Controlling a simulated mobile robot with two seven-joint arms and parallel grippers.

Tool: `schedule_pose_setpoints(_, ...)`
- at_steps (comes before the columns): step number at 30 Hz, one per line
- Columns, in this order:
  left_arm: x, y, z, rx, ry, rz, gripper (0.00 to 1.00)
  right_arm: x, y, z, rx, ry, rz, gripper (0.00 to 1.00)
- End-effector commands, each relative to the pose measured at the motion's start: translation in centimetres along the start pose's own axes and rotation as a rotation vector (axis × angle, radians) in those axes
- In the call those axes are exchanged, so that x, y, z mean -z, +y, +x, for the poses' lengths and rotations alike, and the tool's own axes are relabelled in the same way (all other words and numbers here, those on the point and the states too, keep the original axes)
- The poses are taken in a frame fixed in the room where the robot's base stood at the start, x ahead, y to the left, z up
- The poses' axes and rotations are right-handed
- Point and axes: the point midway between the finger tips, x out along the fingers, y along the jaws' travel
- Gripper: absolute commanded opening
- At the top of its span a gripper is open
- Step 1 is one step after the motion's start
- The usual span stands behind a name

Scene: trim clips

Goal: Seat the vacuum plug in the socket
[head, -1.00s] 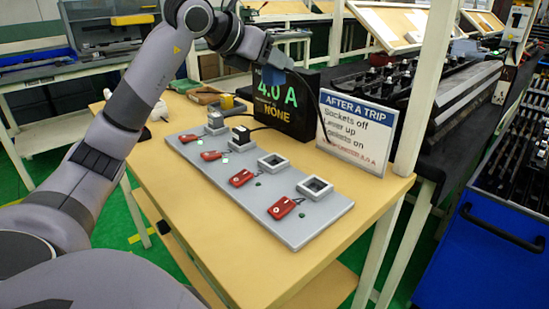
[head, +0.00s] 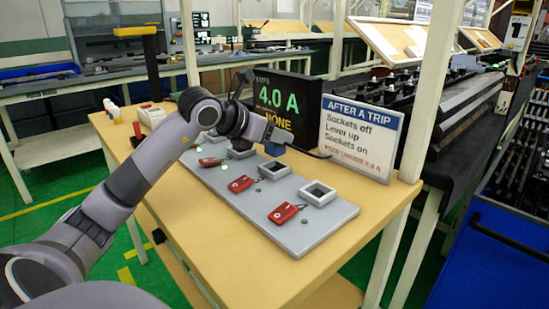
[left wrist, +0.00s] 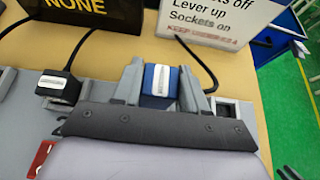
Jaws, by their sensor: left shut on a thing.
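A blue plug (left wrist: 160,88) with a pale label, too small to read, sits between the fingers of my left gripper (left wrist: 160,80) in the left wrist view. In the head view my left gripper (head: 275,146) is over the far side of the grey socket board (head: 296,238), just behind the third socket (head: 274,170). That socket's opening shows in the head view; whether the plug's lower end touches anything is hidden. The nearest square socket (head: 319,194) is empty. A black plug (left wrist: 58,87) sits in the socket left of the blue plug. My right gripper is not in view.
Red levers (head: 283,213) lie along the board's front, with small green lights. A black display (head: 285,105) reads 4.0 A and NONE. A white sign (head: 358,138) stands close behind the board. Black cords run behind the plugs. The table (head: 230,255) is clear in front.

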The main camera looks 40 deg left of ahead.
Motion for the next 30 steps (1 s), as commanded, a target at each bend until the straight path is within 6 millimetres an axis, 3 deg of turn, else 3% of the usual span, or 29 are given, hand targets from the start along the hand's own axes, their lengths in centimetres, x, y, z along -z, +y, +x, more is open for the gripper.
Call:
schedule_pose_setpoints(12,3.8,0.0,2.1,0.0,-0.001,-0.001,0.1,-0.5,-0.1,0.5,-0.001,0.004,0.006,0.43)
schedule_pose_setpoints(26,4.5,0.0,2.4,-0.001,-0.003,0.001,0.1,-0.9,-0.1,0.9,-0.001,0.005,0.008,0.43)
schedule_pose_setpoints(27,4.3,0.0,2.4,-0.001,-0.002,0.001,0.55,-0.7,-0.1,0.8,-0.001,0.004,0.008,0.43)
schedule_pose_setpoints(28,4.3,0.0,2.4,-0.001,-0.002,0.001,0.65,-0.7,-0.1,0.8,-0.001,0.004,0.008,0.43)
schedule_pose_setpoints(30,4.3,0.0,2.4,-0.001,-0.001,0.001,0.68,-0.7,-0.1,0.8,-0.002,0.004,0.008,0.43)
